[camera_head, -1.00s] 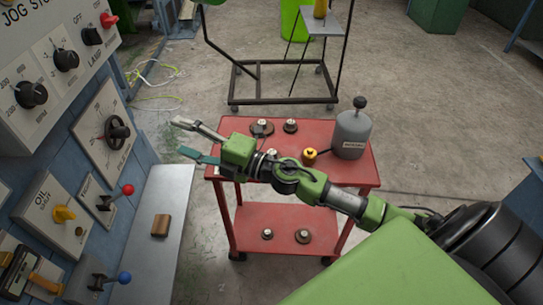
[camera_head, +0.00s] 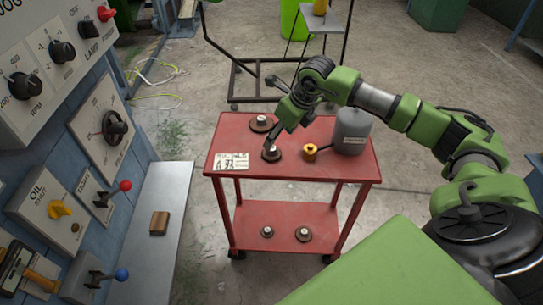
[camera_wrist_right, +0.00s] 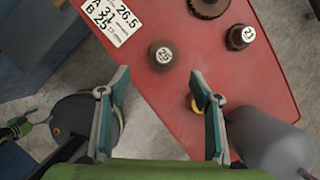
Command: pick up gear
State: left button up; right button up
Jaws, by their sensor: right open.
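Several dark gears with pale hubs are on the red cart (camera_head: 350,172). One gear (camera_head: 272,154) on the top stands next to the white card. My right gripper (camera_head: 271,143) points down above this gear. In the right wrist view the open right gripper (camera_wrist_right: 160,74) is empty, and the gear (camera_wrist_right: 163,55) shows just beyond, between its fingertips. Another gear (camera_head: 262,123) is further back on the top, and a third one (camera_wrist_right: 239,37) shows in the wrist view. Two gears (camera_head: 267,231) (camera_head: 303,234) are on the lower shelf. My left gripper is out of view.
A grey canister (camera_head: 352,132) and a small yellow-topped item (camera_head: 310,152) stand on the cart's right side. A printed card (camera_head: 230,161) lies at its front left. A control panel (camera_head: 85,130) and a grey ledge (camera_head: 160,255) are at the left.

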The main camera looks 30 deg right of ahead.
jog(key=b, duration=0.2)
send_over(275, 158)
notch_tip(275, 158, down, 4)
jog(key=shift+f, duration=0.2)
jog(key=b+x, duration=0.2)
jog(key=x, duration=0.3)
jog(key=shift+w+d+b, duration=0.35)
jog(key=shift+b, duration=0.05)
jog(key=shift+r, duration=0.1)
jog(key=c, duration=1.3)
